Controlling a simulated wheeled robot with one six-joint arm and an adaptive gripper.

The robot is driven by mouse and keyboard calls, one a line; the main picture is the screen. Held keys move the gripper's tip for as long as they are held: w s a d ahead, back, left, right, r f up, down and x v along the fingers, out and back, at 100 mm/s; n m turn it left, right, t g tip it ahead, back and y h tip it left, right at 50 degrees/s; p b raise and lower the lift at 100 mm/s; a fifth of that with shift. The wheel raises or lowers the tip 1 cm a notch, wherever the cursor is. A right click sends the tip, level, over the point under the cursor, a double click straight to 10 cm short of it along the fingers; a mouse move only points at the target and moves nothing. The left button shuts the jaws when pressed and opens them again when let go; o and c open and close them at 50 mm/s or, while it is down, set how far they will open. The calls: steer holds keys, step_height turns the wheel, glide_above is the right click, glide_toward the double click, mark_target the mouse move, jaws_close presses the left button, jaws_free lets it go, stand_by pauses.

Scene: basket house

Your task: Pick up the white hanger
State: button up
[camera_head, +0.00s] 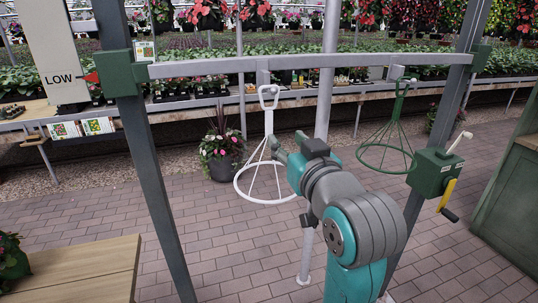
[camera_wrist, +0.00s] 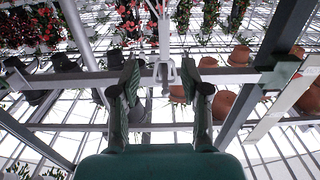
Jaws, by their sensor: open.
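The white hanger (camera_head: 265,200) hangs from the grey overhead rail in the head view, with a loop at the top, a straight stem, and thin rods spreading to a wide ring. My gripper (camera_head: 279,150) is just right of its rods, below the loop; whether it touches them cannot be told. In the wrist view my open gripper (camera_wrist: 163,75) has one finger on each side, with the white upper part of the hanger (camera_wrist: 163,70) showing between the fingertips. The fingers look apart from it. The hanger's ring is not visible in the wrist view.
A green hanger (camera_head: 385,157) hangs on the same rail (camera_head: 215,66) to the right. A green crank box (camera_head: 435,172) is on the right post. A flower pot (camera_head: 222,165) stands behind the white hanger. A wooden table (camera_head: 85,270) is at lower left. The brick floor is mostly clear.

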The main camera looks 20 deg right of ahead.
mark_target(270, 127)
steer(key=w, duration=0.5)
steer(key=shift+w+a+f, duration=0.15)
steer(key=shift+w, duration=1.15)
steer(key=shift+w+a+f, duration=0.1)
steer(key=shift+w+a, duration=0.05)
steer(key=shift+w, duration=1.1)
jaws_close()
